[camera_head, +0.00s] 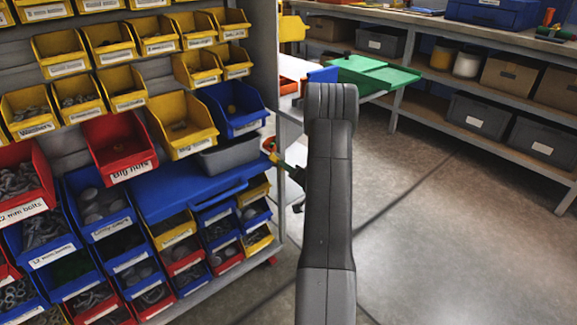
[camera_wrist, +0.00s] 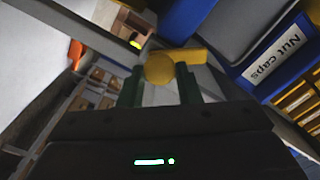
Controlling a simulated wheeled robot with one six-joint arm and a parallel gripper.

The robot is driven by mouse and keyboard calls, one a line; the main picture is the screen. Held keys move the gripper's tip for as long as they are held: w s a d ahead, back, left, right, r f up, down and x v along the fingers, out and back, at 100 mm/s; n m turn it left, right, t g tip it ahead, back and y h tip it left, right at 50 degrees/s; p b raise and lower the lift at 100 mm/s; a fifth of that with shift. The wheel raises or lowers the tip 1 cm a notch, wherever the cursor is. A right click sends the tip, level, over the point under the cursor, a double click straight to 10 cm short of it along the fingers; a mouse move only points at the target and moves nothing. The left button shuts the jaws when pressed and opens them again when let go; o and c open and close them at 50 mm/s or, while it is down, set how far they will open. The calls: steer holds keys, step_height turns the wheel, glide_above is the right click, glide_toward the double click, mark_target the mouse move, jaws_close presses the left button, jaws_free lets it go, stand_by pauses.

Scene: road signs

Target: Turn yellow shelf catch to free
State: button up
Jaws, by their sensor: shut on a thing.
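The yellow shelf catch (camera_wrist: 190,56) is in the upper middle of the wrist view, with a round hub and a short arm pointing right. My gripper (camera_wrist: 160,84) has its two dark green fingers at either side of the hub and is shut on the catch. The catch sits against a grey shelf frame. In the head view my arm stands in the middle, and a small green and yellow part shows left of it by the rack's side. The catch's exact setting cannot be read there.
The bin rack (camera_head: 100,165) with yellow, red and blue bins fills the left of the head view. A blue bin labelled Nut caps (camera_wrist: 270,62) is close on the right in the wrist view. A green-topped table (camera_head: 370,74) stands behind my arm. The floor (camera_head: 440,230) at right is clear.

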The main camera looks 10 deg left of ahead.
steer(key=shift+f+m+p, duration=0.1)
steer(key=shift+m+p, duration=1.4)
steer(key=shift+m, duration=2.2)
steer(key=o, duration=1)
steer(key=shift+c, duration=0.2)
steer(key=shift+d, duration=0.15)
steer(key=p+v, duration=0.1)
steer(key=v, duration=1.2)
steer(key=shift+s+d+p, duration=0.2)
steer(key=shift+s+p, duration=0.05)
steer(key=shift+p, duration=0.1)
